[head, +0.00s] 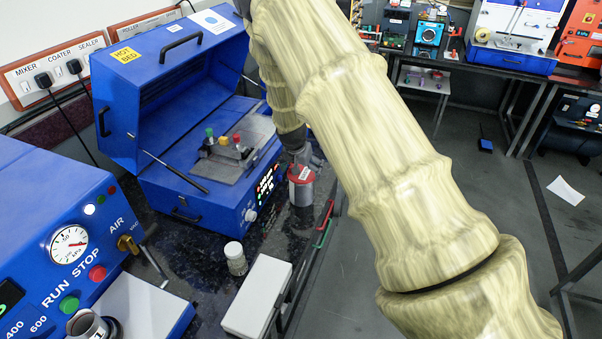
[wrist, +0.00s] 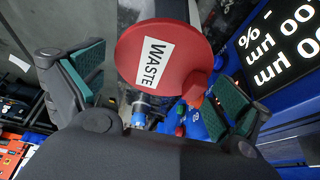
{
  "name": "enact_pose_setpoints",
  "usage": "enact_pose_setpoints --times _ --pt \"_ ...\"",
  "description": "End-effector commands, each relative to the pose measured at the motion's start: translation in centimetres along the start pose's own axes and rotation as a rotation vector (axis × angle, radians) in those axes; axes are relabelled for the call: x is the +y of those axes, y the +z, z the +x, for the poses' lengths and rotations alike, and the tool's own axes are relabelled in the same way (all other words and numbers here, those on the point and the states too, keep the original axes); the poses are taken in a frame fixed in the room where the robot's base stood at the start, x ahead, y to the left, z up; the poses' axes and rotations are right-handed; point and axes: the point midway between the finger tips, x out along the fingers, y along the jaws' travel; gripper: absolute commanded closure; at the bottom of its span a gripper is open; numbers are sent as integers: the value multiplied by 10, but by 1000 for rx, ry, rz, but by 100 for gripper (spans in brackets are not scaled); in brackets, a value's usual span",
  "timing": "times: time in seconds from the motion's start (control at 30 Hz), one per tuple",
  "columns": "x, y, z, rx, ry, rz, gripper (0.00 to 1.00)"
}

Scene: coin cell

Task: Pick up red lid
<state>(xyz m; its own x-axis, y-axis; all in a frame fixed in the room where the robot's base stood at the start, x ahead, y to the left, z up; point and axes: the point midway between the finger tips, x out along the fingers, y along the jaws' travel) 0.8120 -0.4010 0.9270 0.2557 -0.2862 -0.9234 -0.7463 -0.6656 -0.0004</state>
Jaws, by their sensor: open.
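The red lid (wrist: 150,62) is a round disc with a white WASTE label, seen face-on in the wrist view. In the head view the red lid (head: 301,174) sits on top of a grey cylindrical can (head: 301,193) in front of the hot bed machine. My gripper (wrist: 165,85) is open, with one green-padded finger to the left of the lid and the other to its right. In the wrist view the lid appears between the fingers, and neither finger visibly touches it. In the head view my gripper (head: 297,148) is right above the lid, and my arm hides part of the surroundings.
The blue hot bed machine (head: 200,110) stands just left of the can, its display facing it. A small jar (head: 235,258) and a white box (head: 257,296) stand nearer on the dark bench. Red and green handles (head: 324,225) are at the bench's right edge.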

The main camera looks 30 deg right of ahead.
Motion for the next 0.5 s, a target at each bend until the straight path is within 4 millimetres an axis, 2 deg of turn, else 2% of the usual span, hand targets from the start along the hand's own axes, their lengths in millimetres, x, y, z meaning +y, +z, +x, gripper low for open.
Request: enact_pose_setpoints --times 0.1,0.27,0.5 --pt "0 0 0 0 0 0 0" --pt "0 0 0 0 0 0 28" --pt "0 0 0 0 0 0 28"
